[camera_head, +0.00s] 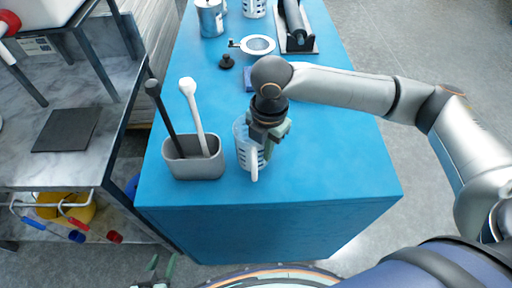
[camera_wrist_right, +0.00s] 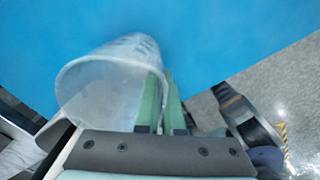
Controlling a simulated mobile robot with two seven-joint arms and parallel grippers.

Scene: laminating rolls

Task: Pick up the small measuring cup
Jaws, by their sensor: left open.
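A translucent measuring cup (camera_head: 243,147) with a white handle stands near the front of the blue table, right of a grey holder. My right gripper (camera_head: 267,135) is at its right side and hides part of it. In the right wrist view the cup (camera_wrist_right: 100,95) fills the left, its open mouth facing the camera. My right gripper's green fingers (camera_wrist_right: 165,103) are close together at the cup's right wall, which appears pinched between them. A similar marked cup (camera_head: 255,8) stands at the far edge of the view. My left gripper (camera_head: 160,268) is open and empty at the bottom left, below table height.
The grey holder (camera_head: 195,163) holds a dark rod and a white-headed tool. Further back are a blue block (camera_head: 253,86), a black knob (camera_head: 226,61), a round strainer (camera_head: 258,44), a metal can (camera_head: 209,18) and a black roller device (camera_head: 295,27). The table's right front is clear.

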